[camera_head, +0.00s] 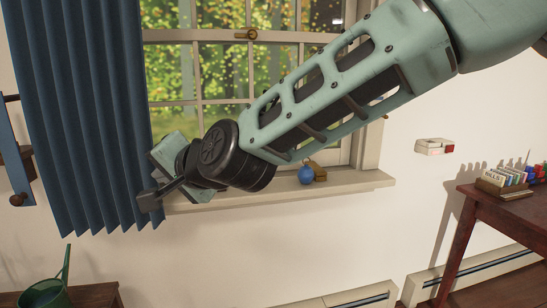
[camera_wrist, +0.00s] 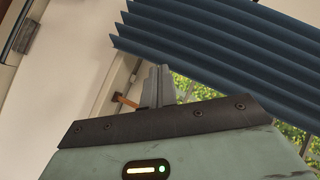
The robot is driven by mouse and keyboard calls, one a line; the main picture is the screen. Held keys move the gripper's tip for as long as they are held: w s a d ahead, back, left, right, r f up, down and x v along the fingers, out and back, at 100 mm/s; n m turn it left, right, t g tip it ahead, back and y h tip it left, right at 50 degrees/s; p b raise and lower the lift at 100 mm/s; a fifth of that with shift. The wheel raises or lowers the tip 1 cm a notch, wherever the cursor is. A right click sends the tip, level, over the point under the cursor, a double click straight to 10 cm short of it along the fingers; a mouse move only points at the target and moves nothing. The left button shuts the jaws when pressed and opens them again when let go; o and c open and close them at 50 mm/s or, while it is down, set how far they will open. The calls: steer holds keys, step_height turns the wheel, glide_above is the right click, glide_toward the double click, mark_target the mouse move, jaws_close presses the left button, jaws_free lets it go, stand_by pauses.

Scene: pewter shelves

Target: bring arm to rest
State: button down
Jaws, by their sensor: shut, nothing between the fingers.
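My arm (camera_head: 340,85) reaches from the upper right across the front of the window in the head view, bent at a dark round joint. My gripper (camera_head: 148,194) is at the arm's far left end, beside the lower right edge of the blue curtain. It looks small and dark there. In the wrist view its fingers (camera_wrist: 158,85) are together, with nothing between them.
The blue curtain (camera_head: 75,110) hangs close to the gripper. A window sill (camera_head: 340,183) below the arm holds a blue round ornament (camera_head: 306,175). A red-brown table (camera_head: 480,205) stands right; a green watering can (camera_head: 45,293) is lower left.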

steer(key=s+d+f+n+g+h, duration=0.3)
steer(key=s+d+f, duration=0.2)
steer(key=s+d, duration=0.45)
steer(key=s+d+f+n+g+h, duration=0.4)
steer(key=s+d, duration=0.3)
steer(key=d, duration=0.6)
steer(key=s+d+f+n+g+h, duration=0.25)
steer(key=s+d+f, duration=0.35)
steer(key=s+d, duration=0.4)
step_height(320, 180, up, 13)
steer(key=w+p, duration=0.1)
steer(key=p, duration=1.2)
steer(key=shift+w+d+t+h, duration=0.2)
steer(key=shift+w+t+h, duration=0.15)
steer(key=shift+t, duration=0.1)
steer(key=shift+r, duration=0.1)
